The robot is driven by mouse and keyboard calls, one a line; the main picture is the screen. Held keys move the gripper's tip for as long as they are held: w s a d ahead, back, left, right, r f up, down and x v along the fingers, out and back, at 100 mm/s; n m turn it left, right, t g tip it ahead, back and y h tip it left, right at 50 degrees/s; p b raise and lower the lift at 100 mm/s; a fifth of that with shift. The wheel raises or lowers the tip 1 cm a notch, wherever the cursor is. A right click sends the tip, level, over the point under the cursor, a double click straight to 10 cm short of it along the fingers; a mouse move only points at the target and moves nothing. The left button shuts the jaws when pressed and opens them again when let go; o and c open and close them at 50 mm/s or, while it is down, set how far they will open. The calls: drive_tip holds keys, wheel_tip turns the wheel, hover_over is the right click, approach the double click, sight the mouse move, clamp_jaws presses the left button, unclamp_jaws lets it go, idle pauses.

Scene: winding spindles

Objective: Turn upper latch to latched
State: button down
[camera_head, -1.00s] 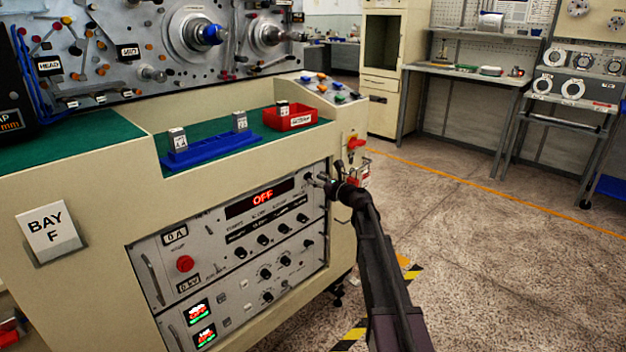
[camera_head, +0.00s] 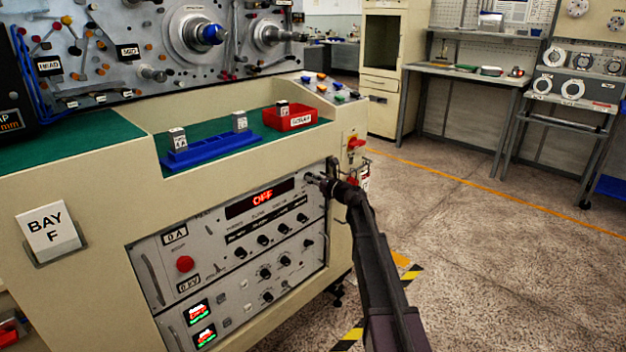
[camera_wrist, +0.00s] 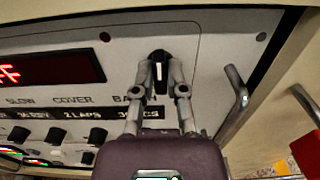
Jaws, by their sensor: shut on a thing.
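The upper latch is a small black knob with a white mark, at the top right of the grey control panel (camera_head: 215,222). In the wrist view the latch (camera_wrist: 159,68) stands between my fingertips, its white mark close to upright in the picture. My gripper (camera_wrist: 160,78) is shut on it, one finger on each side. In the head view my gripper (camera_head: 316,180) is at the panel's upper right corner, and it hides the latch there.
A red display reading OFF (camera_head: 263,199) and rows of black knobs lie left of my gripper. A metal handle (camera_wrist: 236,88) stands close on the right in the wrist view. A red switch (camera_head: 355,143) is on the cabinet's end. Open floor lies to the right.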

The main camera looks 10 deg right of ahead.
drive_tip(key=shift+n, duration=0.4)
drive_tip(key=n, duration=1.7)
drive_tip(key=shift+a+f, duration=0.1)
drive_tip(key=shift+f, duration=0.1)
idle(0.4)
drive_tip(key=c, duration=0.7)
unclamp_jaws()
drive_tip(key=shift+s, duration=0.15)
